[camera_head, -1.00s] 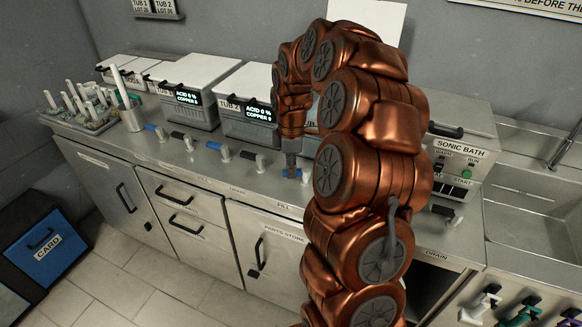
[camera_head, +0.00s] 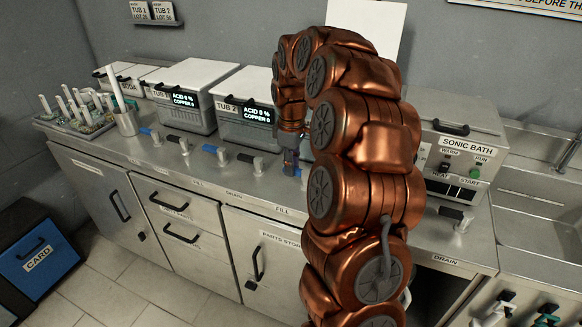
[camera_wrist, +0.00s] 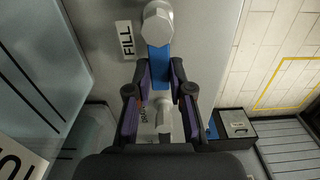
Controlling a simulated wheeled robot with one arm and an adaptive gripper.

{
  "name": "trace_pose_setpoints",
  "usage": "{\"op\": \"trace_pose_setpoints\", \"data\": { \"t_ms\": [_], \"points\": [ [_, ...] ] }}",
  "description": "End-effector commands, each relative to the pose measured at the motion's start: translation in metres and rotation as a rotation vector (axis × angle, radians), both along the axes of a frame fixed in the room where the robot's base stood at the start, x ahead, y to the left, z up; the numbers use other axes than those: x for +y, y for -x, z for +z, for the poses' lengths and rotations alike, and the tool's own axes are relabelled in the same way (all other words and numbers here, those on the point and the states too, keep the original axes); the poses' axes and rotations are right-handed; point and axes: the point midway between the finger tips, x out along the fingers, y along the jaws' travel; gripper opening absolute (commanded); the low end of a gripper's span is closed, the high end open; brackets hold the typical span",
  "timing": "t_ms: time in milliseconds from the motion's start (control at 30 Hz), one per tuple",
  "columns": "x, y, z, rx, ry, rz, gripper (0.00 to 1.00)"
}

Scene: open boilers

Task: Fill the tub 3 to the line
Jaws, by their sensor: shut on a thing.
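My gripper (camera_head: 291,166) is low over the steel counter, in front of the place right of tub 2. In the wrist view my gripper (camera_wrist: 160,95) has its fingers closed around a blue valve handle (camera_wrist: 160,62) that joins a silver knob (camera_wrist: 157,22). A FILL label (camera_wrist: 126,40) lies beside it. Tub 3 is almost wholly hidden behind my copper arm in the head view. A grey box wall (camera_wrist: 40,65), probably a tub's, shows at left in the wrist view. I cannot see its line or liquid level.
Tub 2 (camera_head: 245,100) and another white-lidded tub (camera_head: 190,90) show ACID 0 % and COPPER 0. More blue and black valve handles line the counter edge (camera_head: 225,178). A sonic bath (camera_head: 462,140) and a sink (camera_head: 535,190) stand at right. A rack of tubes (camera_head: 75,112) stands at left.

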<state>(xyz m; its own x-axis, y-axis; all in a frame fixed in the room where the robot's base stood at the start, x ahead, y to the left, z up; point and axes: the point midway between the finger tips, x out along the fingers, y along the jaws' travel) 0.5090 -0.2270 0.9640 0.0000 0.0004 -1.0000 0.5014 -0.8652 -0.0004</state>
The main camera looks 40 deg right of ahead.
Motion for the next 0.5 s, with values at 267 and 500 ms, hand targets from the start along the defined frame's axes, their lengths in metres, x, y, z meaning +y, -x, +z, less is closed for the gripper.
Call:
{"op": "trace_pose_setpoints", "data": {
  "t_ms": [267, 500],
  "points": [
    [-0.0005, 0.0004, -0.0003, 0.002, 0.001, 0.001, 0.38],
    [0.0001, 0.0001, -0.0002, 0.001, 0.001, 0.002, 0.46]
  ]
}}
